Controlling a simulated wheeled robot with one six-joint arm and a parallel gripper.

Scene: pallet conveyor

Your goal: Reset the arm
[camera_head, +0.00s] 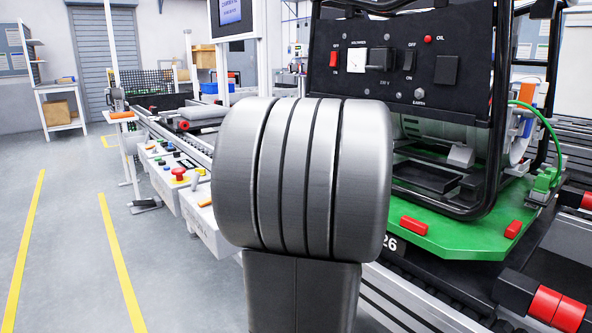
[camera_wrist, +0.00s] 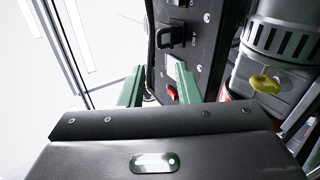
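My gripper (camera_wrist: 160,78) shows in the wrist view as two green fingers standing apart with nothing held between them. The fingers point toward the black control panel of a generator (camera_wrist: 186,45). How far the tips are from the panel is hard to tell. In the head view, my grey arm link fills the middle and the gripper is hidden. The generator's panel (camera_head: 385,90) carries a red switch (camera_head: 334,59), a white-faced meter (camera_head: 356,60) and black switches. The generator sits on a green pallet (camera_head: 455,238).
The pallet rests on a conveyor (camera_head: 400,290) at the right. A control box with a red button (camera_head: 179,173) stands along the line to the left. Grey floor with yellow lines (camera_head: 120,260) is clear at the left. A yellow cap (camera_wrist: 264,83) shows in the wrist view.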

